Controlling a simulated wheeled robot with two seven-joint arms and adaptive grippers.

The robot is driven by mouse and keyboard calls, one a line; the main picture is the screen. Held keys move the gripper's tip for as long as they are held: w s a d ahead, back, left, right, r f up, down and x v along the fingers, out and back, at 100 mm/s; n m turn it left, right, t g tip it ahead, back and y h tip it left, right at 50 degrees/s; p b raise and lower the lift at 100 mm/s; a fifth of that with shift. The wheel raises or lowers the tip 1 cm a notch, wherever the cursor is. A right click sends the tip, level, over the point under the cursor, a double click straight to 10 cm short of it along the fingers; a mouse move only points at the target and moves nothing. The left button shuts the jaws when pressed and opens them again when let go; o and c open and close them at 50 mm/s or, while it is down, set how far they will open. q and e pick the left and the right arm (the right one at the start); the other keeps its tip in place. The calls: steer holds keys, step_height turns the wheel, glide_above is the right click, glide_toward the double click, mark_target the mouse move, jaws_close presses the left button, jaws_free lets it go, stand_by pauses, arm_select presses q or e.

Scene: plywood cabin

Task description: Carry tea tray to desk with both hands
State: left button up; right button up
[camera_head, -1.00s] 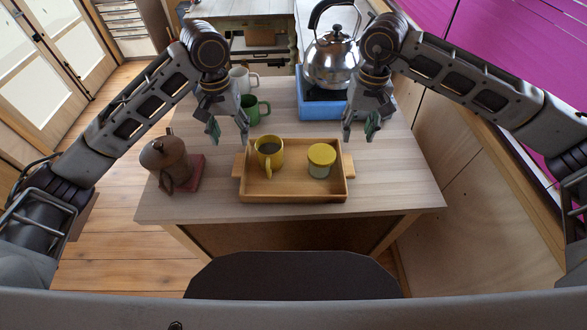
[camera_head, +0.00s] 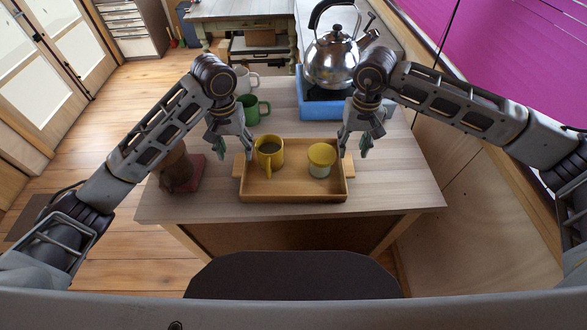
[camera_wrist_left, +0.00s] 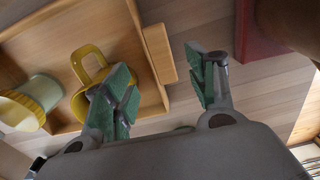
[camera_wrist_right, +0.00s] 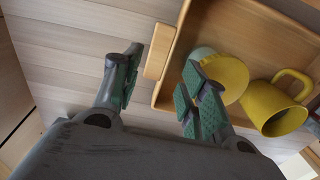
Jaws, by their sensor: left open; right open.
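The wooden tea tray (camera_head: 293,198) lies on the light wood counter, with a handle tab at each side. My left gripper (camera_head: 235,150) is open and empty near the left handle; in the left wrist view the handle (camera_wrist_left: 160,53) lies ahead of the gap between the fingers. My right gripper (camera_head: 353,150) is open near the right handle, which shows ahead of its finger gap in the right wrist view (camera_wrist_right: 158,50). I cannot tell whether any finger touches the tray.
A brown pot (camera_head: 174,165) on a red block (camera_head: 198,172) stands left of the tray, partly behind my left arm. Green (camera_head: 249,107) and white (camera_head: 246,80) mugs stand behind. A steel kettle (camera_head: 332,60) sits over a blue base (camera_head: 318,107). A worktable (camera_head: 240,8) is farther back.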

mark_target(239, 164)
arm_select(q)
steer(key=shift+f, duration=3.55)
arm_select(e)
steer(key=shift+f, duration=3.6)
arm_select(q)
steer(key=c, duration=0.8)
arm_select(e)
steer(key=c, duration=0.8)
arm_select(q)
jaws_close()
arm_select(e)
steer(key=shift+r, duration=0.1)
jaws_close()
